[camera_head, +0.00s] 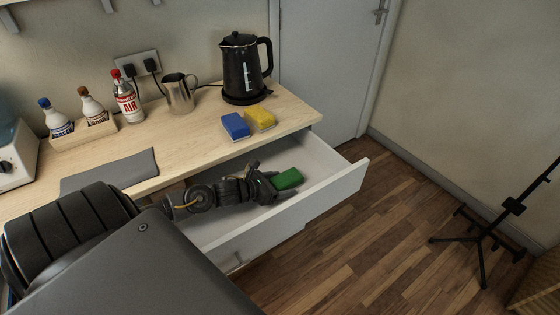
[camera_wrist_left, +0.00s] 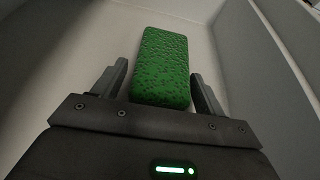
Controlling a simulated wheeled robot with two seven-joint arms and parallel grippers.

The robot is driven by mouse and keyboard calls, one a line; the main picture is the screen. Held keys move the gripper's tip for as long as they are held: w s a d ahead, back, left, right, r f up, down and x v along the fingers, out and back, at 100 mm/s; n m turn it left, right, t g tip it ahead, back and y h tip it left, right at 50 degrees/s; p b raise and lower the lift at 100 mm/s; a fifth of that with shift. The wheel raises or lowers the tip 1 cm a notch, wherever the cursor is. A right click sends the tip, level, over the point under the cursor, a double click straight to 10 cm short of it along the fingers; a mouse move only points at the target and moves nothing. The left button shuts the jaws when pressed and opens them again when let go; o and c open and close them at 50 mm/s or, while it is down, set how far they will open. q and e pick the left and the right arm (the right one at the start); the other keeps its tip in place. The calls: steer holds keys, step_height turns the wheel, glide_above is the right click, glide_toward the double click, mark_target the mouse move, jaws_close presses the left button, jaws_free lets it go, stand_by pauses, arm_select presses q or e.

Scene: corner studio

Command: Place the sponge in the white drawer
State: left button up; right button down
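A green sponge (camera_head: 287,179) is inside the open white drawer (camera_head: 335,196), towards its front right end. I cannot tell for sure whether it rests on the drawer floor. My left gripper (camera_head: 272,184) reaches down into the drawer at the sponge's left end. In the left wrist view the green sponge (camera_wrist_left: 162,65) lies between the two fingers of the left gripper (camera_wrist_left: 158,85). The fingers are apart, with a gap visible between the left finger and the sponge. My right gripper is not in view.
A blue sponge (camera_head: 235,126) and a yellow sponge (camera_head: 260,118) lie on the counter (camera_head: 200,140) above the drawer. A black kettle (camera_head: 243,70), metal pitcher (camera_head: 180,93) and red-and-white bottle (camera_head: 128,100) stand behind. A grey mat (camera_head: 110,171) lies at left. A black tripod stand (camera_head: 482,238) is on the floor.

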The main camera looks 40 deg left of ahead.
arm_select(q)
steer(key=shift+o, duration=0.2)
steer(key=shift+r, duration=0.15)
steer(key=shift+s+r, duration=0.1)
steer(key=v, duration=1)
steer(key=shift+v, duration=0.9)
